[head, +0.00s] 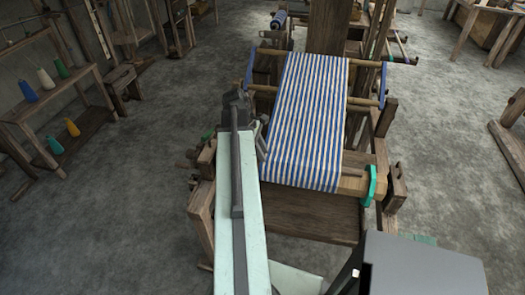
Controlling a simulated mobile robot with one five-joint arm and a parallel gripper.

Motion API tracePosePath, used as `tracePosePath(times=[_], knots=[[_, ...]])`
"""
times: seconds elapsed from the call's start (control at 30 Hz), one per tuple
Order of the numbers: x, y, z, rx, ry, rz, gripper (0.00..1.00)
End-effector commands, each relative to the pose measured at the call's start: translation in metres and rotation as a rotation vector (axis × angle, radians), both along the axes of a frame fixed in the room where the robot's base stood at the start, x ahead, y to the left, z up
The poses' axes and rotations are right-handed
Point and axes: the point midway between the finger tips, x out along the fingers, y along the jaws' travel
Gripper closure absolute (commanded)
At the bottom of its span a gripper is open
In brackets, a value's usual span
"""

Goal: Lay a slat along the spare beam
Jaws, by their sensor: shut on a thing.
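My gripper (259,137) is at the far end of my pale green arm, just left of the striped cloth on the loom. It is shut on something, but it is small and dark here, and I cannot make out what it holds. Blue-and-white striped cloth (308,115) runs down the middle of the loom to a wooden front beam (355,186) with a green end disc (370,184). A short wooden stick (346,174) shows at the cloth's lower right edge. I cannot tell which beam is the spare one, and no loose slat is clearly visible.
The wooden loom frame (388,165) has posts and pegs at both sides. A rack with coloured cones (55,145) stands at the left, with a stool (124,88) beyond it. A bench (490,25) stands at the far right. Bare concrete floor lies on both sides.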

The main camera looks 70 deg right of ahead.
Motion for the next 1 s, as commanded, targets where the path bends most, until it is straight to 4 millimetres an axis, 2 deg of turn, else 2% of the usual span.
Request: tracePosePath(times=[0.17,0.2,0.27,0.3,0.67,0.77,1.0], knots=[[0.0,0.0,0.0,0.0,0.0,0.0,1.0],[0.0,0.0,0.0,0.0,0.0,0.0,0.68],[0.0,0.0,0.0,0.0,0.0,0.0,0.51],[0.0,0.0,0.0,0.0,0.0,0.0,0.48],[0.002,0.0,0.004,-0.001,0.0,0.001,0.48],[0.005,0.0,0.014,-0.001,0.0,0.001,0.48],[0.02,0.002,0.057,0.001,0.0,0.002,0.48]])
